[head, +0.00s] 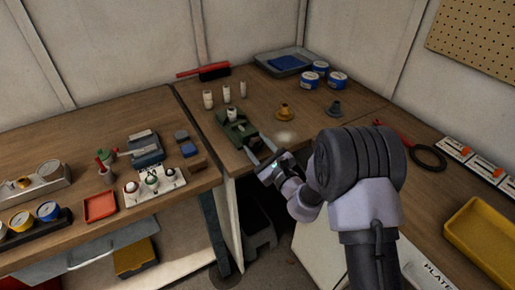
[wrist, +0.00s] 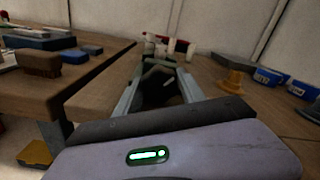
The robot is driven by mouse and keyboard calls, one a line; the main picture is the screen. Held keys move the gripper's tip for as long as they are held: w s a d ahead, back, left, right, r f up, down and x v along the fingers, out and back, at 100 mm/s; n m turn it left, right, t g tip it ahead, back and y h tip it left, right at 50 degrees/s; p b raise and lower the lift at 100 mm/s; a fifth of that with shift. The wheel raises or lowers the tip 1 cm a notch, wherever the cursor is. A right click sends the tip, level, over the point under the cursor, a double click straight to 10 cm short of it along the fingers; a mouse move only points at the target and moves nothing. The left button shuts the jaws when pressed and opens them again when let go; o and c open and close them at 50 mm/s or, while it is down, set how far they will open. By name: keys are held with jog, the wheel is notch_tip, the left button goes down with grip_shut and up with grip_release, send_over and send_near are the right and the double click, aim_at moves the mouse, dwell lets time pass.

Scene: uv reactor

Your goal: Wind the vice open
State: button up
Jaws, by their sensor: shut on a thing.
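The green vice (head: 238,129) sits at the front edge of the back table, with a pale cylindrical piece (head: 232,114) upright at its jaws. My gripper (head: 256,145) is at the near end of the vice, reaching in from the lower right. In the wrist view its two long fingers (wrist: 161,68) point ahead to the vice, with a thin grey bar, seemingly the vice handle (wrist: 158,76), between them near the tips. My gripper is shut on this handle. The screw and the exact contact are hard to make out.
Pale cylinders (head: 208,99) stand behind the vice. A yellow flanged part (head: 284,111) and a dark one (head: 334,108) stand to the right, with blue-and-white tins (head: 321,68) and a grey tray (head: 283,63) behind. A red-handled brush (head: 214,71) lies at the back.

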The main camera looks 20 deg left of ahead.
jog(key=shift+n, duration=0.3)
dwell(0.4)
jog(key=o, duration=1.4)
jog(key=shift+f, duration=0.1)
